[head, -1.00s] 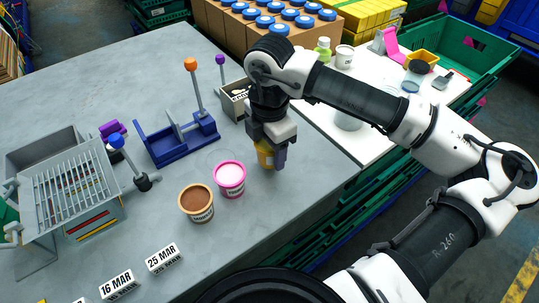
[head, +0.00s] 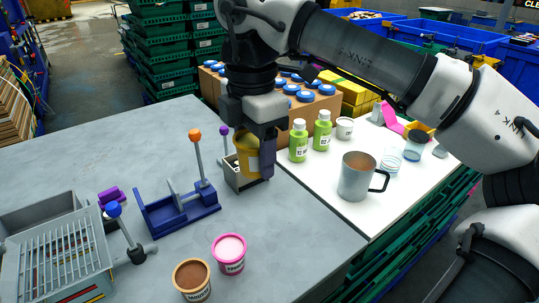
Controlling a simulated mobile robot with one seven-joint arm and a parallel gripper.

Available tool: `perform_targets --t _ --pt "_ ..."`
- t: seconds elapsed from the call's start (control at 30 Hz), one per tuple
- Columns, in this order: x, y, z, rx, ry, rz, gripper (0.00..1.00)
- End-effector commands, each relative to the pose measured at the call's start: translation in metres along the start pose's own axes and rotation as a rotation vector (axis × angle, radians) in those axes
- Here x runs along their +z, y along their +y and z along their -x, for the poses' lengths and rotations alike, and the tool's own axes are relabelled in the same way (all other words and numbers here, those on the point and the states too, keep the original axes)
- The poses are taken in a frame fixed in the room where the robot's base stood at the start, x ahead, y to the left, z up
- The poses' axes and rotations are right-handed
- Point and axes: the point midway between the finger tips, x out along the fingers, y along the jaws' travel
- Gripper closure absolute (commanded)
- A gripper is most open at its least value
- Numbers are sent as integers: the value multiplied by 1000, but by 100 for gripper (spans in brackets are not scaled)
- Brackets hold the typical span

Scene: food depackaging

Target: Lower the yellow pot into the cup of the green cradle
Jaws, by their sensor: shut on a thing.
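My gripper (head: 256,152) is shut on the yellow pot (head: 244,160) and holds it upright. One dark finger covers the pot's right side. I cannot make out a green cradle or its cup in the present view.
A blue stand (head: 180,208) with an orange-knobbed lever is left of the pot. A pink pot (head: 229,253) and a brown-topped pot (head: 191,279) stand nearer. A steel mug (head: 357,178) and green bottles (head: 300,142) stand on the white table. A grey rack (head: 60,255) is at left.

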Motion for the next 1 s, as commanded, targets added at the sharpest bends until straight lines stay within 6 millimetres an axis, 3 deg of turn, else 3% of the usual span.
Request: perform_targets --t 0.5,1.0 --pt "-98 19 40 0 0 7 68" --pt "-194 37 63 0 0 8 68"
